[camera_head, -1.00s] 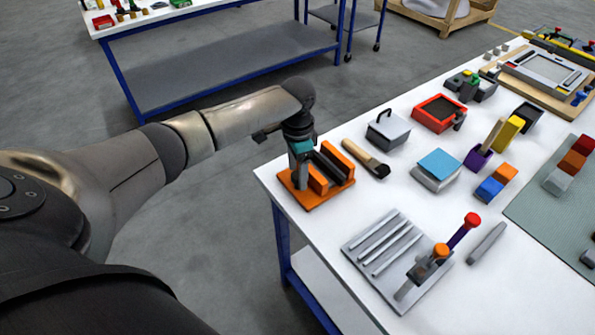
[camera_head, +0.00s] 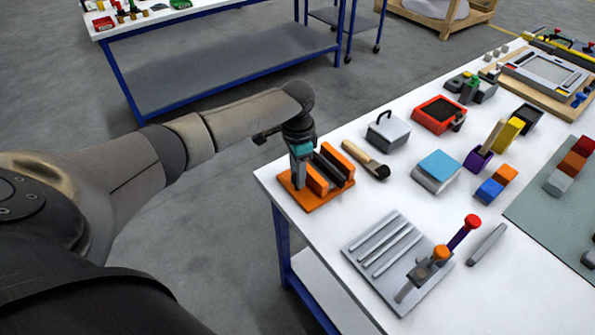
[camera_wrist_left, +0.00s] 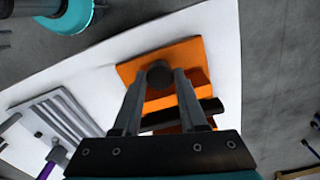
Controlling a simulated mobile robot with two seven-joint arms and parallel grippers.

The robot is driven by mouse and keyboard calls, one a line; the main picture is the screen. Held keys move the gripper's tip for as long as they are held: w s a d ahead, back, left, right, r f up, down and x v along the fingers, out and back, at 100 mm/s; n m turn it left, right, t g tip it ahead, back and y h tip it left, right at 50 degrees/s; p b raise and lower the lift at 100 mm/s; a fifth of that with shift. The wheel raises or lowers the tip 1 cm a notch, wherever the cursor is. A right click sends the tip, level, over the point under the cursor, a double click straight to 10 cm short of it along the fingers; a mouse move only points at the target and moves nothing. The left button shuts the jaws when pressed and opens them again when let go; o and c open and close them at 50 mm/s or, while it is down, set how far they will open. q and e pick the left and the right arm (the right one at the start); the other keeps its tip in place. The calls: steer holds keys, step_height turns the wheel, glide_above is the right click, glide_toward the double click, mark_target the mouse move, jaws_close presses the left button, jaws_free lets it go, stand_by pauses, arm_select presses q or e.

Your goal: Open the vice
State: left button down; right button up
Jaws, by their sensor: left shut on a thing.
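The vice (camera_head: 337,161) is orange with dark parts between its upright jaws. It stands on its orange base at the near left corner of the white table, and a visible gap separates the jaws. My left gripper (camera_head: 296,178) is at the vice's left end, pointing down. In the left wrist view, the gripper (camera_wrist_left: 158,80) is shut on a dark round knob (camera_wrist_left: 160,72) of the vice, over the orange base (camera_wrist_left: 183,52). The fingers partly hide the jaws there. My right gripper is in neither view.
A wooden-handled brush (camera_head: 365,158) lies just right of the vice. A grey slotted plate (camera_head: 385,245) with a red-knobbed lever is nearer. A grey box with a handle (camera_head: 388,131) and a red tray (camera_head: 438,113) stand farther back. The table edge is close left of the vice.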

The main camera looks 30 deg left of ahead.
arm_select(q)
steer(key=shift+r+n+p, duration=0.15)
steer(key=shift+n+p, duration=0.25)
steer(key=shift+p, duration=0.35)
steer(key=n+p, duration=0.5)
steer(key=p, duration=0.2)
steer(key=shift+n, duration=0.3)
steer(key=n+p, duration=0.1)
steer(key=n, duration=0.1)
steer(key=shift+n+p, duration=0.3)
steer(key=shift+p, duration=0.05)
steer(key=shift+n+p, duration=0.65)
steer(key=shift+n, duration=0.75)
steer(key=shift+w+a+r, duration=0.1)
steer(key=shift+w, duration=0.1)
steer(key=shift+c, duration=2.2)
jaws_free()
steer(key=shift+w, duration=0.1)
steer(key=shift+d, duration=0.2)
